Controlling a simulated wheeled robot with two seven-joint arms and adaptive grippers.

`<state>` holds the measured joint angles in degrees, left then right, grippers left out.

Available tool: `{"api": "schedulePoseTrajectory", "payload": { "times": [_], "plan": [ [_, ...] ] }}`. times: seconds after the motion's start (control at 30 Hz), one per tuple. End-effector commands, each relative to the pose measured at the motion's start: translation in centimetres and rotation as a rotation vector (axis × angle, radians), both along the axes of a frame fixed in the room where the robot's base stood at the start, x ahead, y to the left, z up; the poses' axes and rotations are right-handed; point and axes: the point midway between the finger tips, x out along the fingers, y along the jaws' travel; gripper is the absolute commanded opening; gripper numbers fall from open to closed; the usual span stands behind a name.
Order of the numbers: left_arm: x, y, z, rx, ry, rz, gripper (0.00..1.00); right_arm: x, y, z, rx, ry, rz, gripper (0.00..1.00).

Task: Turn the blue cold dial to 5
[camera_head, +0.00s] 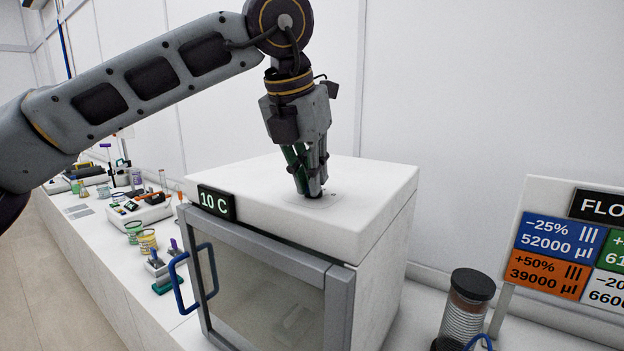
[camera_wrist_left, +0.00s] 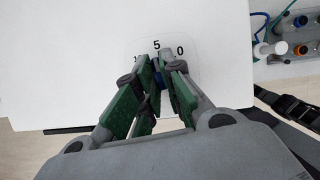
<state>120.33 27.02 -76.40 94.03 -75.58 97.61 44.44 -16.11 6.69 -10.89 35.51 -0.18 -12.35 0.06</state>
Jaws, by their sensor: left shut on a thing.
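My left gripper (camera_head: 312,193) points down onto this plate. In the left wrist view its green-padded fingers (camera_wrist_left: 161,72) are shut on the dial, which is mostly hidden between them. The dial's pointer cannot be made out. A display on the box's front edge (camera_head: 216,202) reads 10 C.
The box has a glass front door with a blue handle (camera_head: 186,280). A dark-capped cylinder (camera_head: 467,300) and a sign with coloured tiles (camera_head: 559,245) stand to the right. Beakers and tools line the bench (camera_head: 105,257) at left. The box top around the gripper is clear.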

Motion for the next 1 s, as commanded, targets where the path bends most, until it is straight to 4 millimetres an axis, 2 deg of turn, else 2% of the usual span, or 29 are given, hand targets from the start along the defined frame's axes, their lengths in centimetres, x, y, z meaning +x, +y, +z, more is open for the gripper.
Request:
{"api": "schedulePoseTrajectory", "payload": {
  "times": [0.3, 0.73, 0.77, 0.9, 1.0],
  "plan": [
    [0.1, 0.1, 0.1, -0.001, -0.001, -0.092, 0.00, 0.1, 0.1, -0.1, 0.001, -0.002, 0.000, 0.75],
    [0.1, 0.1, 0.2, -0.001, -0.002, -0.101, 0.00, -1.7, 0.6, -0.2, 0.006, 0.019, 0.000, 0.75],
    [0.1, 0.1, 0.2, -0.001, -0.002, -0.101, 0.14, -1.7, 0.6, -0.3, 0.006, 0.020, 0.000, 0.75],
    [0.1, 0.1, 0.1, -0.001, -0.001, -0.101, 0.31, -1.5, 0.6, -0.3, 0.006, 0.018, 0.000, 0.75],
    [0.1, 0.1, 0.1, -0.001, -0.001, -0.101, 0.31, -1.2, 0.6, -0.2, 0.006, 0.015, 0.000, 0.75]
  ]
}}
